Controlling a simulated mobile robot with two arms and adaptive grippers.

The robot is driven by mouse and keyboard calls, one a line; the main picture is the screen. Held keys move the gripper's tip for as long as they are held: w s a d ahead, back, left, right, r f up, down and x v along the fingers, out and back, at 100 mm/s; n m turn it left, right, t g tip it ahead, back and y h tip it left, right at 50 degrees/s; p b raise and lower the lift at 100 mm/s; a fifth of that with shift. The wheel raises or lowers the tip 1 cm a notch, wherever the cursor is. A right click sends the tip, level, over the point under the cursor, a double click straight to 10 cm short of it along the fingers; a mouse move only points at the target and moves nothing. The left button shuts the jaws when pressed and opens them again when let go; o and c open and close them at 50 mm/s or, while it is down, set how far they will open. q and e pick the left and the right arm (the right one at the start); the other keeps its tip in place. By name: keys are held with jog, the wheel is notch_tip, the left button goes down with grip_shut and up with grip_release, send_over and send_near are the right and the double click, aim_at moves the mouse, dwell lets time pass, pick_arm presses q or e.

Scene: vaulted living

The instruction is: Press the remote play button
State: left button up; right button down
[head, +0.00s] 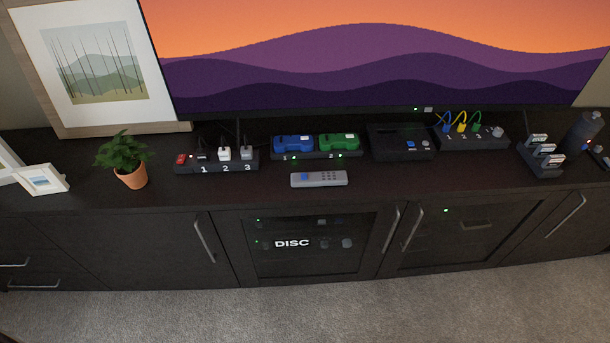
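The grey remote (319,179) lies flat near the front edge of the dark cabinet top, in the middle of the head view. It has a larger blue button (304,179) toward its left end and several small dark buttons to the right of it. The marks on the buttons are too small to read, so I cannot tell which one is play. Neither of my grippers shows in the head view, and nothing touches the remote.
Behind the remote, a dock holds blue (294,144) and green (338,142) controllers. A numbered power strip (216,163) and a potted plant (126,158) stand left. A dark box (400,143) and a cable hub (470,136) stand right. The TV (380,55) rises behind.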

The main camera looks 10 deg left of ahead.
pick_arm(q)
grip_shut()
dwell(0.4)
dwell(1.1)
